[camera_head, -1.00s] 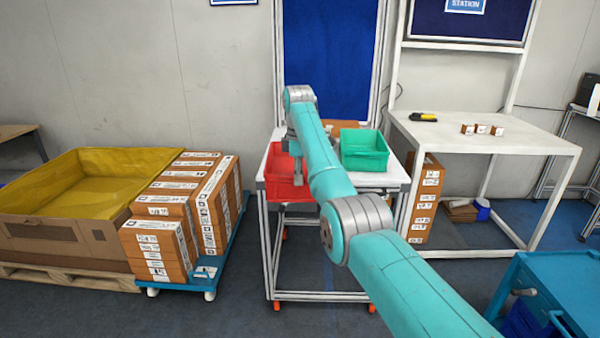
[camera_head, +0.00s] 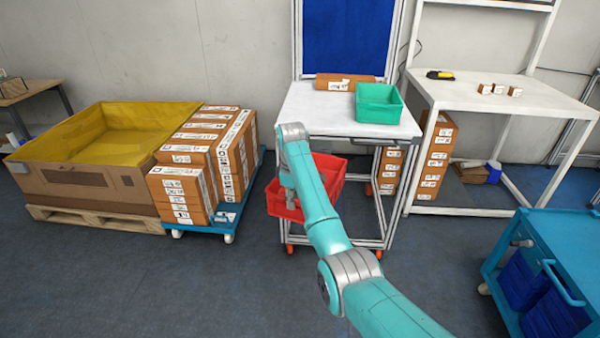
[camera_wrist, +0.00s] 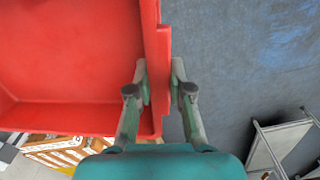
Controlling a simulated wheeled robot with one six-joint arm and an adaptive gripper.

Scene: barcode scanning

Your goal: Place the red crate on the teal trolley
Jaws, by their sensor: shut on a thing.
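The red crate (camera_head: 328,172) hangs in front of the white table, below the level of its top. My gripper (camera_wrist: 159,88) is shut on the crate's side wall, with one finger inside and one outside. In the wrist view the crate (camera_wrist: 70,50) fills the upper left, and it looks empty.
A green crate (camera_head: 379,104) and a brown box (camera_head: 345,83) stand on the white table (camera_head: 310,118). A white workbench (camera_head: 500,107) holds a scanner and small boxes. Stacked boxes (camera_head: 228,160) sit on a blue cart at left. Floor between table and trolley is open.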

